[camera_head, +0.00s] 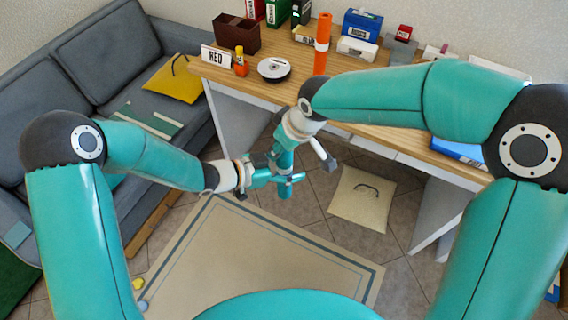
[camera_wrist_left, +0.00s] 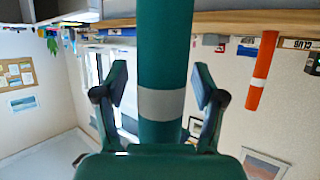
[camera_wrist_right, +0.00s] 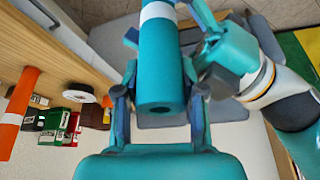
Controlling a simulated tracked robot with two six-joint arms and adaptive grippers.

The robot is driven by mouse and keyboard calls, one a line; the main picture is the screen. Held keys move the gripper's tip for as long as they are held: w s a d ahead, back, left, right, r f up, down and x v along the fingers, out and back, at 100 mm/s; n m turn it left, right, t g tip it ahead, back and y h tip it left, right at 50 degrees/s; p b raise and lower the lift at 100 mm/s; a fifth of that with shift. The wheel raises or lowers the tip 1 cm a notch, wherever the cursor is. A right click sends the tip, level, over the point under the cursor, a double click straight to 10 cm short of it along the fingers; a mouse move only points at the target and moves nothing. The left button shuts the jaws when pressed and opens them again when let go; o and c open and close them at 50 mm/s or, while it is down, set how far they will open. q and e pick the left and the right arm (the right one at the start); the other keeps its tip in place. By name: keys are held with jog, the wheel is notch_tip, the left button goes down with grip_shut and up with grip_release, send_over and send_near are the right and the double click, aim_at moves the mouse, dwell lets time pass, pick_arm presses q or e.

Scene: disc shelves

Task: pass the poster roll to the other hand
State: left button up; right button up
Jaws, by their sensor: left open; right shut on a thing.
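The poster roll (camera_head: 284,191) is a teal tube with a pale band, held roughly upright in the air before the desk. My right gripper (camera_wrist_right: 160,100) is shut on it near one end, and that end's hole faces the right wrist camera. My left gripper (camera_wrist_left: 160,85) is open, with one finger on each side of the roll (camera_wrist_left: 162,50) near its grey band. Gaps show between the left fingers and the roll. In the head view the left gripper (camera_head: 283,176) is at the roll's lower part, below the right gripper (camera_head: 287,146).
A grey sofa (camera_head: 105,55) is at the left. A beige bag (camera_head: 360,200) lies on the floor by the rug (camera_head: 245,255).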

pick_arm(q)
jog(key=c, duration=1.3)
jog(key=shift+o, duration=0.2)
pick_arm(e)
jog(key=o, duration=1.3)
